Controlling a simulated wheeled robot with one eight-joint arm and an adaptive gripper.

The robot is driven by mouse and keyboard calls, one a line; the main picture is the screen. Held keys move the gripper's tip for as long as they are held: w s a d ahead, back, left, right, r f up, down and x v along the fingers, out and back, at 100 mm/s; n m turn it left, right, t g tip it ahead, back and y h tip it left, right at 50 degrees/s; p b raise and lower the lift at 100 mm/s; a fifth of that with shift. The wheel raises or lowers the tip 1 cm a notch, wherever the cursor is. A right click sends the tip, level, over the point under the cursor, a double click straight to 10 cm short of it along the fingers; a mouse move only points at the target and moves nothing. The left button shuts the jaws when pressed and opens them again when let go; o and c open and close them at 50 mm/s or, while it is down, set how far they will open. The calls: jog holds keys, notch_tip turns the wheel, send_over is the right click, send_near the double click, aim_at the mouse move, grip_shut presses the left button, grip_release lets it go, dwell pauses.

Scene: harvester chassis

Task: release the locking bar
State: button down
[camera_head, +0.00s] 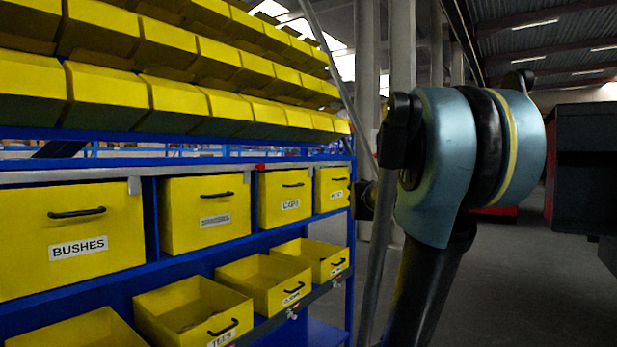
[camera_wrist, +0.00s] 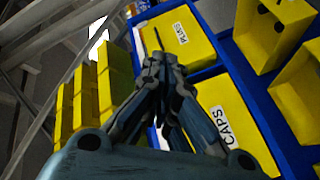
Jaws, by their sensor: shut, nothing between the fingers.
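A long grey bar (camera_head: 75,178), which looks like the locking bar, runs along the blue shelf edge above the closed yellow drawers. It has short tabs hanging over the drawer fronts and a small red part (camera_head: 260,167). In the wrist view I cannot make the bar out clearly. My gripper (camera_wrist: 157,62) is shut and empty, its dark fingers together in front of yellow boxes labelled PLUGS (camera_wrist: 180,33) and CAPS (camera_wrist: 222,122). In the head view, my arm hides most of the gripper near the rack's right end. I cannot tell whether it touches anything.
The BUSHES drawer (camera_head: 70,240) and others are closed. Several open yellow bins (camera_head: 190,305) stick out on the shelf below. Sloped yellow bins (camera_head: 100,95) fill the rows above. A dark box-like structure (camera_head: 585,150) stands at the right. Floor shows between it and the rack.

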aim_at(303, 172)
jog(key=w+a+r+n+g+y, duration=0.1)
jog(key=w+a+r+n+y, duration=0.1)
jog(key=w+a+n+y, duration=0.3)
jog(key=w+a+r+n+g+y, duration=0.1)
jog(key=w+a+r+n+y, duration=0.2)
jog(key=w+a+n+y, duration=0.3)
jog(key=a+n+y, duration=0.2)
jog(key=n, duration=0.3)
jog(key=shift+a+r+g+y, duration=0.25)
jog(key=shift+a+g+y, duration=0.05)
jog(key=shift+w, duration=0.15)
jog(key=x, duration=1)
jog(key=shift+w+d, duration=1.05)
jog(key=shift+w, duration=0.1)
jog(key=shift+w+d, duration=0.3)
